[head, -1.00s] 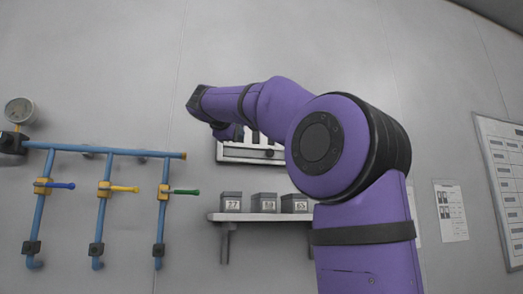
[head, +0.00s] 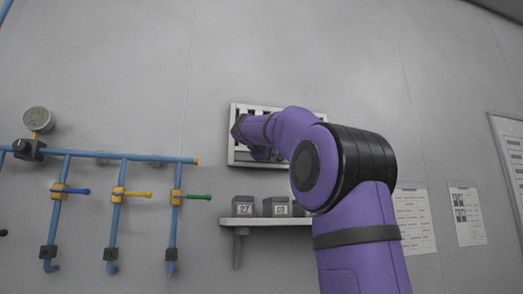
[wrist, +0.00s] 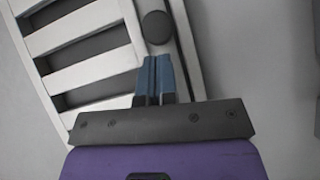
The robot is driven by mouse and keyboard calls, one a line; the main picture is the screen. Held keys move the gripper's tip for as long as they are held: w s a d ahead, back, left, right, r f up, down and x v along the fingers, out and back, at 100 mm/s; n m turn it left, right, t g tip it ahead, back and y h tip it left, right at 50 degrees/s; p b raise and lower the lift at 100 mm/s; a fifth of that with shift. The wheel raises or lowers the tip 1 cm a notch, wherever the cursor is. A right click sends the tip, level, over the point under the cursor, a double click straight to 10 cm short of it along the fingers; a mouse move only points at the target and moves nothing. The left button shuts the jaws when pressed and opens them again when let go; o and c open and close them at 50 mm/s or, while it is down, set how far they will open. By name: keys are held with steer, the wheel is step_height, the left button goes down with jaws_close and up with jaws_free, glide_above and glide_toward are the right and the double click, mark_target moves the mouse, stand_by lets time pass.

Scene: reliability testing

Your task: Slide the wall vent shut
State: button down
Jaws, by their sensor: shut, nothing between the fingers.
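The wall vent (head: 233,112) is a pale framed panel with slats, mounted on the wall above the shelf; my arm covers much of it. In the wrist view the vent (wrist: 97,17) fills the upper left, with dark gaps between its pale slats. A dark round knob (wrist: 157,27) sits on the strip along its right side. My gripper (wrist: 156,62) has its blue fingers together and empty, just below the knob in the picture. I cannot tell whether the fingertips touch the knob or strip. In the head view the fingers are hidden behind my wrist.
A shelf (head: 262,222) with small numbered boxes (head: 275,207) is below the vent. Blue pipes (head: 115,205) with coloured valve handles and a gauge (head: 38,119) are on the left. Papers (head: 466,215) hang at the right. Bare wall lies above the vent.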

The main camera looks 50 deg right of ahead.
steer(key=shift+s+d+f, duration=0.15)
steer(key=shift+d, duration=0.3)
steer(key=s+d, duration=0.2)
steer(key=d, duration=0.1)
steer(key=shift+w+a, duration=0.1)
stand_by(0.4)
